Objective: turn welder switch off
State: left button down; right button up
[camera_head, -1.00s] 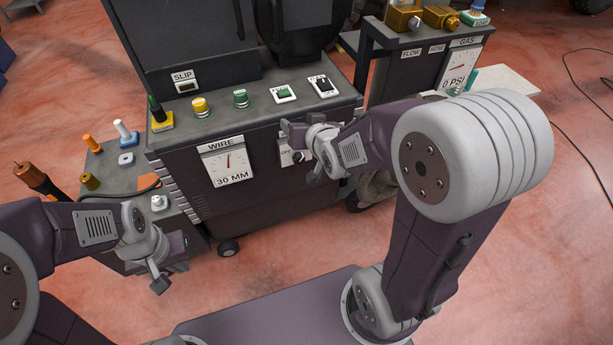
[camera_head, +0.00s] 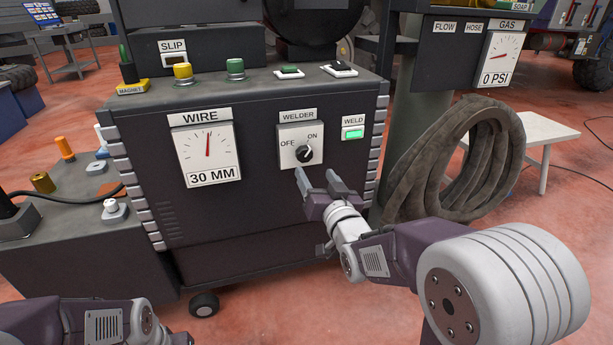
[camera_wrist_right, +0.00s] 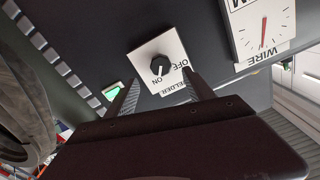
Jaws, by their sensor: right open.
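The welder switch (camera_head: 304,153) is a black round knob on a pale plate labelled WELDER, with OFF at left and ON at upper right. Its pointer is turned toward ON. The knob also shows in the right wrist view (camera_wrist_right: 160,66). My right gripper (camera_head: 317,176) is open and empty, just below and in front of the knob, apart from it. In the right wrist view its two fingers (camera_wrist_right: 158,84) are spread, with the knob between and beyond their tips. A green WELD light (camera_head: 352,134) is lit right of the switch.
The WIRE gauge (camera_head: 207,150) reading 30 MM is left of the switch on the same dark cabinet front. Several buttons and switches line the cabinet top. A coiled hose (camera_head: 462,150) hangs at right, near my right arm. The GAS gauge (camera_head: 499,58) reads 0 PSI.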

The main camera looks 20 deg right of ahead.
aim_at(305, 157)
jog(key=w+b, duration=0.3)
jog(key=w, duration=0.5)
jog(key=shift+a, duration=0.15)
jog(key=shift+w+r, duration=0.1)
jog(key=shift+w, duration=0.45)
grip_shut()
